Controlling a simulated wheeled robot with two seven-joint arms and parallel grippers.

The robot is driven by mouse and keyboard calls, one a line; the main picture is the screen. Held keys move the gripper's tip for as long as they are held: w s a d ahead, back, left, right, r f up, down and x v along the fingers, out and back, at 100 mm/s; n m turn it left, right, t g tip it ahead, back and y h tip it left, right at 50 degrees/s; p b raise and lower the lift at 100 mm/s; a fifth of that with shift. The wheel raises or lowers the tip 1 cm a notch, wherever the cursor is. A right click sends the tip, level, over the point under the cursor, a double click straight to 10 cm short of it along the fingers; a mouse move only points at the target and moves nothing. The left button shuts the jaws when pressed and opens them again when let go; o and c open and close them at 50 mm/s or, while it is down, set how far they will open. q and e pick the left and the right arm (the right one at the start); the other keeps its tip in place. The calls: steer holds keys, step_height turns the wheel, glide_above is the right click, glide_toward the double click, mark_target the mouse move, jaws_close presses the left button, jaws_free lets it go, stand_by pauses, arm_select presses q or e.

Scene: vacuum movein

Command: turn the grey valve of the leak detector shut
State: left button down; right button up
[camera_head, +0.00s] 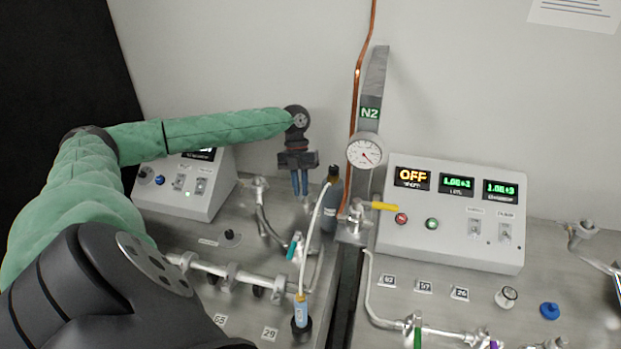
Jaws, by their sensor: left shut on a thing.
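My left arm, in a green sleeve, reaches across from the left. Its gripper (300,184) points down at the back of the steel bench, left of a grey-blue bottle (330,210) with a dark cap. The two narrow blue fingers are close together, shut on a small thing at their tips. The grey valve is mostly hidden there by the fingers, and its handle angle cannot be told. A grey box with a display and switches (190,185) stands behind my arm at the left. My right gripper is not in view.
A gauge (365,153) hangs on the N2 post (372,85), with a yellow handle (384,206) below. A control panel (455,215) reading OFF stands right. Pipes with a teal-handled valve (294,246) and a white tube (313,225) cross the bench in front.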

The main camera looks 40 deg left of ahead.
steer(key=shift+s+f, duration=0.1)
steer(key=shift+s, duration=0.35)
